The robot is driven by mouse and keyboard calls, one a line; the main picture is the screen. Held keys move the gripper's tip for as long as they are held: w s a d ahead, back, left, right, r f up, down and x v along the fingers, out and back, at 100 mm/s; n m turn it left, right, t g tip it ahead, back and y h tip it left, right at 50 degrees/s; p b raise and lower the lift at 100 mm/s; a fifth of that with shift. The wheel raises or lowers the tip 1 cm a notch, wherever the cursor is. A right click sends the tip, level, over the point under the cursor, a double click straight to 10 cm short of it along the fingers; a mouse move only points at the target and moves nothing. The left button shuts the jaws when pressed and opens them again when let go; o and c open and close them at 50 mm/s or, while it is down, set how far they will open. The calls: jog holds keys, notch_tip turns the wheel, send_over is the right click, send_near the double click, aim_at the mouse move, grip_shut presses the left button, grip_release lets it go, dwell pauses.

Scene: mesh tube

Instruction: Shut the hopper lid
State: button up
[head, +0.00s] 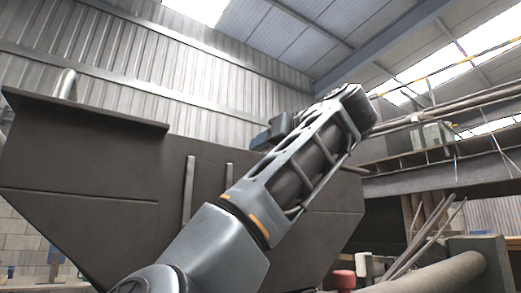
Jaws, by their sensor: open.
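A large dark brown hopper (95,165) with sloping lower sides fills the left and middle of the head view. A flat dark slab (85,107), which looks like the lid, lies along its top left edge, seen from below and edge-on. A pale bent tube, perhaps a handle (66,84), rises behind the slab. I cannot tell how far the lid is open, and the hopper's mouth is hidden. My arm crosses in front of the hopper, rising to the right. My gripper is not visible; the arm's far part is hidden behind its upper joint.
Two upright ribs (188,190) stand on the hopper's front. At lower right are a thick pipe (435,273), leaning rods (425,240) and a red cap-like object (343,279). A beam (440,180) runs behind them. The space above the hopper looks clear.

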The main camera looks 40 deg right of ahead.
jog(key=shift+c, duration=0.2)
grip_shut()
dwell(0.5)
